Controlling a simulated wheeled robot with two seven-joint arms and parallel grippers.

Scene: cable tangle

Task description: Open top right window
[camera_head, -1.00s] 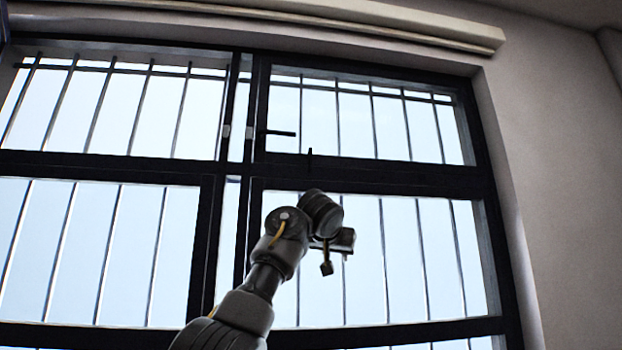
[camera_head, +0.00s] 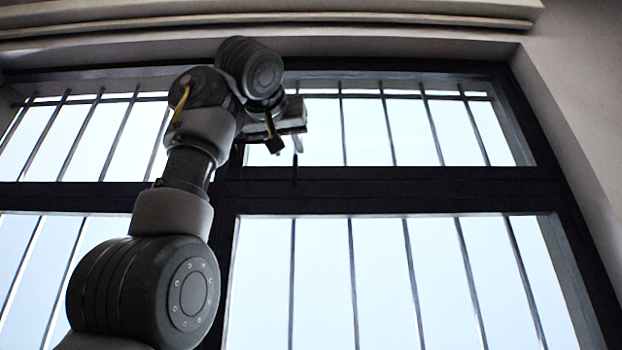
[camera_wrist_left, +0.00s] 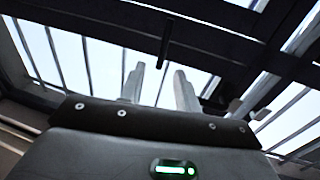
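The top right window (camera_head: 365,130) is a dark-framed pane with bars across it, and it looks shut. My left gripper (camera_head: 298,142) is raised in front of its lower left part. In the left wrist view my left gripper (camera_wrist_left: 159,88) shows two pale fingers spread apart with nothing between them. A small dark peg (camera_head: 296,166) stands on the crossbar just below the gripper. A dark handle-like piece (camera_wrist_left: 164,46) shows beyond the fingers in the wrist view. My right gripper is out of view.
The lower right window (camera_head: 380,280) sits below the dark crossbar (camera_head: 400,185). The wall (camera_head: 575,110) is to the right, and a pale ledge (camera_head: 300,20) runs above the windows. My left arm covers the central frame post.

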